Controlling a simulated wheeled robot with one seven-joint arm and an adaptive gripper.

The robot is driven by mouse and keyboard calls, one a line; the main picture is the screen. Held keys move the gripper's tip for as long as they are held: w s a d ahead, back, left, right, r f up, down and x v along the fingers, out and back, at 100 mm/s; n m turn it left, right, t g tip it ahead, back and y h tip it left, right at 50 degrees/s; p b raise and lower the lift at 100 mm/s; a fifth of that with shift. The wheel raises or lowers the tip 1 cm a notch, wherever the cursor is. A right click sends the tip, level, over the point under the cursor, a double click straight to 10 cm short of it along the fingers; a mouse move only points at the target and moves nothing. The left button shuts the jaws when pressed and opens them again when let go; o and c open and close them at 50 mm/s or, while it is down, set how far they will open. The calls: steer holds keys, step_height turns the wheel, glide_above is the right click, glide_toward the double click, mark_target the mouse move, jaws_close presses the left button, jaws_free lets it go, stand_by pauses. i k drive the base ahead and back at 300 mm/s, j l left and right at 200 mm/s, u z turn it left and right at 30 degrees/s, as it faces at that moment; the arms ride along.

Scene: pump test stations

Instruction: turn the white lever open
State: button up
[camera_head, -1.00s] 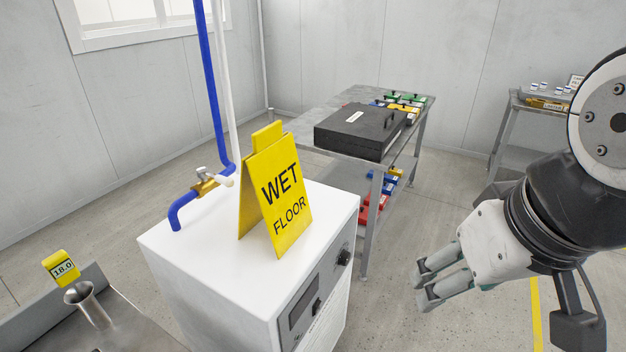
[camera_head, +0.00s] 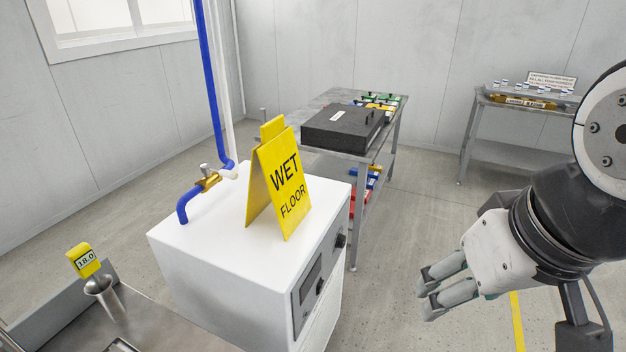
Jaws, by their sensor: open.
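A brass valve (camera_head: 207,181) sits on the blue pipe (camera_head: 190,204) above the left back corner of a white cabinet (camera_head: 215,260). A small grey-metal knob stands on top of the valve. A short white piece (camera_head: 229,174) beside the valve on its right looks like the white lever; its full length and angle are hard to tell. My gripper (camera_head: 427,294) is at the right, pointing left, open and empty. It is well apart from the valve, with the cabinet and sign between them.
A yellow wet floor sign (camera_head: 280,185) stands on the cabinet, right of the valve. A table with a black case (camera_head: 343,127) and a shelf (camera_head: 500,150) stand behind. Floor between is clear.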

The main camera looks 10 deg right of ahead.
mark_target(206, 168)
steer(key=i+l+u, duration=0.85)
steer(key=i+l, duration=0.3)
